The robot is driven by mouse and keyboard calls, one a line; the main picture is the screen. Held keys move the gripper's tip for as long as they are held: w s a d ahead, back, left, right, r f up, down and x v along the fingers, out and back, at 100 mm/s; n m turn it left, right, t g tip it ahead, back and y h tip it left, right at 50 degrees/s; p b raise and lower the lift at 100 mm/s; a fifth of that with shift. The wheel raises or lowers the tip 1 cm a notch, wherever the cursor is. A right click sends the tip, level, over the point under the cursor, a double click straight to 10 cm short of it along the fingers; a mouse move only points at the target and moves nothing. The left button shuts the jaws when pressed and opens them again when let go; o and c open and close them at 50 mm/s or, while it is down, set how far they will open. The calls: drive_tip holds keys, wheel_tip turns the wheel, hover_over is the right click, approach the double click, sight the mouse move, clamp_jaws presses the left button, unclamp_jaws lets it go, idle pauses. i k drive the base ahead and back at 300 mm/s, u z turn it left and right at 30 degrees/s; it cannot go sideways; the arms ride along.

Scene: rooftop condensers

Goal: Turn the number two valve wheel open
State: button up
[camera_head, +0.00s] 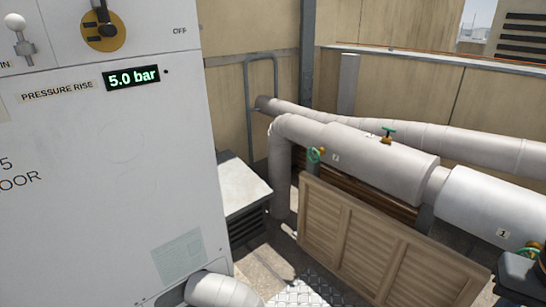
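Three green valve wheels show along the thick white lagged pipe (380,160) on the right. One valve wheel (316,155) is near the pipe's left end, beside a small tag (336,157) too small to read. A second green wheel (388,131) sits on a brass fitting behind the top of the pipe. A third green wheel (530,250) is at the right edge, partly cut off, near a tag reading 1 (502,232). I cannot read a number two on any tag.
A white cabinet (100,190) fills the left, with a display reading 5.0 bar (133,78). A slatted wooden panel (375,240) stands in front of the pipe. A low white-topped box (240,185) stands between cabinet and pipe. Metal tread plate (305,293) shows at the bottom.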

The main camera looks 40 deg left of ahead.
sight(313, 155)
drive_tip(key=u, duration=1.1)
drive_tip(key=k, duration=1.3)
drive_tip(key=u, duration=0.6)
drive_tip(key=i, duration=0.75)
drive_tip(key=u, duration=0.55)
drive_tip(key=i, duration=0.65)
drive_tip(key=z, duration=0.8)
drive_tip(key=i, duration=0.8)
drive_tip(key=z, duration=0.75)
